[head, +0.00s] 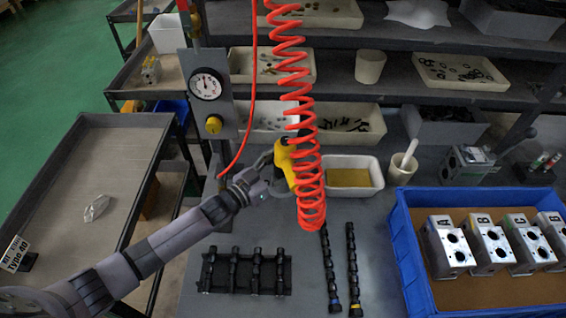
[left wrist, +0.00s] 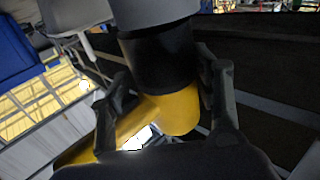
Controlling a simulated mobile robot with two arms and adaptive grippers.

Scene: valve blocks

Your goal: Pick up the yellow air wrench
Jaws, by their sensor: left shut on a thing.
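The yellow air wrench (head: 285,166) hangs by the red coiled hose (head: 308,180) above the grey workbench in the head view. My left gripper (head: 268,165) reaches it from the left and is shut on it. The coil hides part of the wrench. In the left wrist view the yellow wrench body (left wrist: 180,112) with its black upper part lies between the two fingers of my left gripper (left wrist: 165,105). My right gripper is in neither view.
A blue crate (head: 405,255) with several metal valve blocks stands at the right. A black rack (head: 245,275) and two dark rods (head: 328,265) lie on the bench front. A pressure gauge (head: 206,84) is on the post behind. Shelves with parts trays stand at the back.

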